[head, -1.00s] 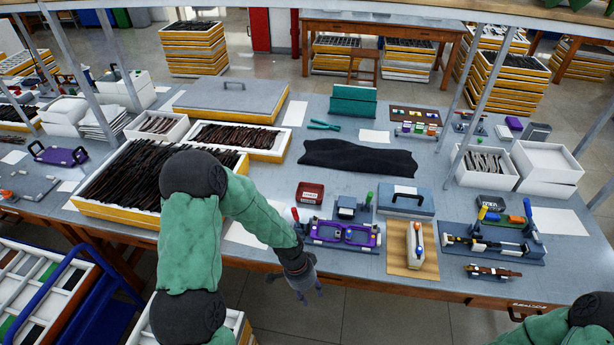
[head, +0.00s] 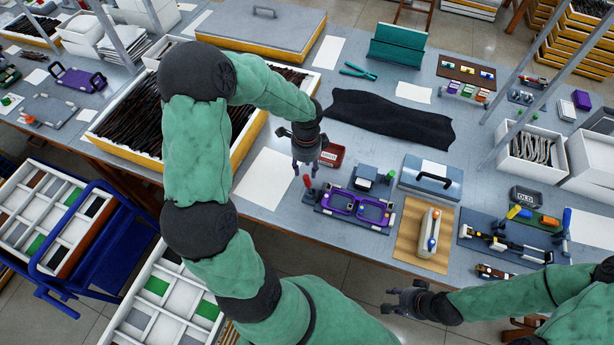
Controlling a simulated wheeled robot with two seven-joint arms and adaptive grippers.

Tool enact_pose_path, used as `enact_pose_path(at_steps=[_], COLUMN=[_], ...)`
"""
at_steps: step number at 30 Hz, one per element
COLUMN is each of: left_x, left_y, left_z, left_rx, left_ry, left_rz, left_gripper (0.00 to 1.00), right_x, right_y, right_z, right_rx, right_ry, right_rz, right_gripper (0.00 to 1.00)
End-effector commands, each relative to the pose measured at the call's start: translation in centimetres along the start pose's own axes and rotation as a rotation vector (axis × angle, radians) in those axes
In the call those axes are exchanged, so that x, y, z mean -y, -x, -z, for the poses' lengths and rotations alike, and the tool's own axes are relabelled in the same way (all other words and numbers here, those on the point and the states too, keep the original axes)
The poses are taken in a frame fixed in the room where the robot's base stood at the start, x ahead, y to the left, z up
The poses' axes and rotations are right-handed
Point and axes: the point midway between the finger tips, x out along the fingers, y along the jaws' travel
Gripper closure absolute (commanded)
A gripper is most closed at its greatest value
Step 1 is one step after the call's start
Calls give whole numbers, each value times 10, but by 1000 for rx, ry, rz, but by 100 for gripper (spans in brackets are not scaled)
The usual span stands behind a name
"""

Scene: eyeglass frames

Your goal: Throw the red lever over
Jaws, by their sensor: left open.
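The red lever (head: 307,181) stands up at the left end of a fixture (head: 322,208) that holds a purple eyeglass frame (head: 357,207). My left gripper (head: 304,168) is open and points down just above the red lever, close to its tip. I cannot tell whether they touch. My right gripper (head: 386,301) looks open and empty, over the floor in front of the table edge. A green-handled lever or tool (head: 390,176) stands at the fixture's back right.
A red tray (head: 333,156) sits just behind my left gripper. A wooden board (head: 408,245), a blue-grey case (head: 431,178) and another fixture with a blue handle (head: 566,220) are to the right. A black cloth (head: 390,118) lies behind. White paper (head: 264,176) lies left.

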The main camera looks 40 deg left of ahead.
Motion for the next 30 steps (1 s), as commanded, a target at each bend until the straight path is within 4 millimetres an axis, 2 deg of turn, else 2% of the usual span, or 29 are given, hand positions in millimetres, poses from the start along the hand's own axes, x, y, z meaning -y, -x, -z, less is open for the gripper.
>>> enact_pose_path(at_steps=[1,3,9,15,23,26,28,30], left_x=[-1,-1,0,0,0,0,0,0], left_y=[-12,-24,-50,-61,-61,-61,-61,-61], left_z=[0,0,0,1,1,1,1,1], left_rx=[-1,0,-1,-2,-2,-2,-2,-2], left_ry=[1,-1,1,1,1,1,1,1], left_rz=[-3,-3,0,0,1,1,1,2], left_gripper=[56,56,56,56,56,79,99,100], right_x=[-1,-2,-4,-5,-5,-5,-5,-5], right_y=[-4,-7,-13,-15,-14,-14,-14,-14], right_z=[0,1,1,1,1,1,1,1], right_rx=[0,-1,-1,-1,-1,-1,-1,-1], right_ry=[0,0,0,0,0,0,0,0], right_rz=[0,0,0,0,0,0,0,0], right_gripper=[60,60,60,60,60,60,60,60])
